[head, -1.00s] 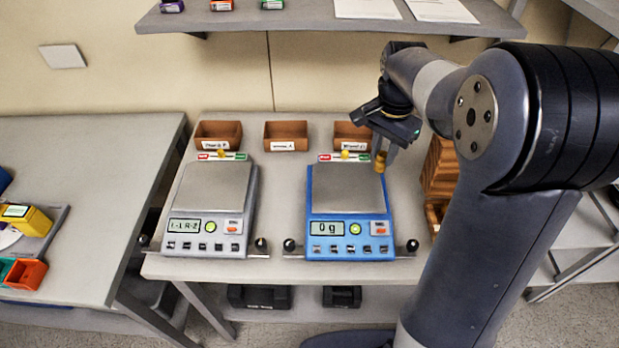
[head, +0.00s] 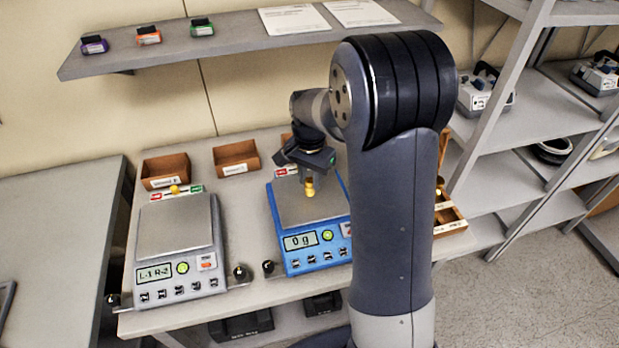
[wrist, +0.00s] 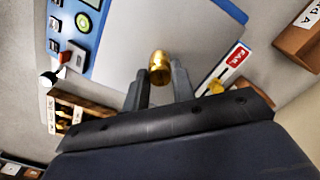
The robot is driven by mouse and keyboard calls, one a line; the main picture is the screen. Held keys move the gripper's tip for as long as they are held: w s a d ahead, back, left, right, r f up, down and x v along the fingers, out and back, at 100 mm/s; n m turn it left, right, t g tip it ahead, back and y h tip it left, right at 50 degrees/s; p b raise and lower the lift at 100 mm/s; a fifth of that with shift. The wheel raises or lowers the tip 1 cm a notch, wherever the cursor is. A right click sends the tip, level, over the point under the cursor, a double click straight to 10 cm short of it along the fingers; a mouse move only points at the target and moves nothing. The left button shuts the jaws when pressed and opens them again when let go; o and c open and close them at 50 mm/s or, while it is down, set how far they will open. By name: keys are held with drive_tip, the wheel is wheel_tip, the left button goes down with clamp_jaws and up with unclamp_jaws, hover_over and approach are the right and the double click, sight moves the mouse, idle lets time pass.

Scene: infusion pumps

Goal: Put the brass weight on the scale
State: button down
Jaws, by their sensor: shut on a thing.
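The brass weight (head: 309,188) is a small gold piece held between the fingertips of my gripper (head: 308,178). The wrist view also shows the weight (wrist: 159,68) between the two grey fingers of my gripper (wrist: 160,76). The blue scale (head: 283,239) is under the weight, and its display reads 0 g. The weight is over the scale's grey plate (head: 290,207); I cannot tell whether a small gap lies between them. The plate (wrist: 140,25) fills the middle of the wrist view. My arm hides the scale's right side in the head view.
A grey scale (head: 175,230) stands to the left, its display reading L-1 R-2. Brown bins (head: 166,172) line the table's back. A wall shelf (head: 230,40) hangs above. A rack (head: 530,120) stands at the right. Weights also sit in a wooden holder (head: 449,215).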

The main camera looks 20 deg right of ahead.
sight(310, 180)
drive_tip(key=shift+f, duration=0.4)
drive_tip(key=shift+f, duration=0.15)
drive_tip(key=c, duration=1.2)
unclamp_jaws()
wheel_tip(310, 180, up, 12)
drive_tip(key=shift+r+b, duration=0.15)
drive_tip(key=shift+b, duration=0.3)
